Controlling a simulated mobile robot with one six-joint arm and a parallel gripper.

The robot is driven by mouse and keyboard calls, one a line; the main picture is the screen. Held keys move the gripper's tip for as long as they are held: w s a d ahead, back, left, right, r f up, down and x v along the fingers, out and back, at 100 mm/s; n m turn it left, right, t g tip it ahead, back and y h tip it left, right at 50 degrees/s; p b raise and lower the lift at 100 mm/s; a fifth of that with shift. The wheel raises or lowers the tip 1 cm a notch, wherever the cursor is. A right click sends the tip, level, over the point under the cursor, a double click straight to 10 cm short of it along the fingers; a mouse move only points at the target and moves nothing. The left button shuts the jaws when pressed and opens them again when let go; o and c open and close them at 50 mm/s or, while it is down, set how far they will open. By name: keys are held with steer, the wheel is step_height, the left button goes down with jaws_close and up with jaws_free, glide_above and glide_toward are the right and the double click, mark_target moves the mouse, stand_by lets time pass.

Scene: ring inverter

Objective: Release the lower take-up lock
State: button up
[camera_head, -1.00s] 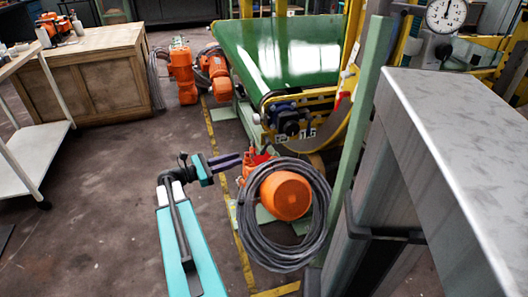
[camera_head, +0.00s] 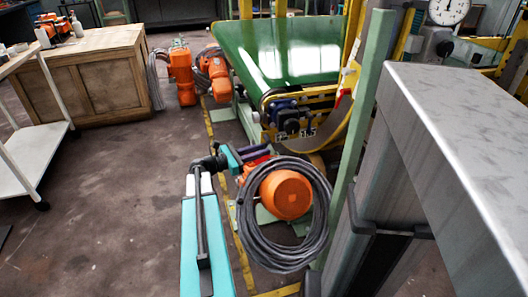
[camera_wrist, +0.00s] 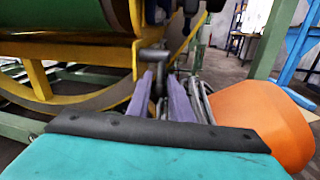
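I cannot tell for sure whether this handle is the lower take-up lock. In the head view the handle is not clear. A blue and black mechanism (camera_head: 289,118) sits above my gripper.
An orange motor (camera_head: 287,194) with a coiled grey cable (camera_head: 262,250) is close right of my gripper; the orange body also shows in the wrist view (camera_wrist: 262,118). The green belt (camera_head: 285,48) is above.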

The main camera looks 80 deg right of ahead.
steer(key=shift+x, duration=0.8)
jaws_close()
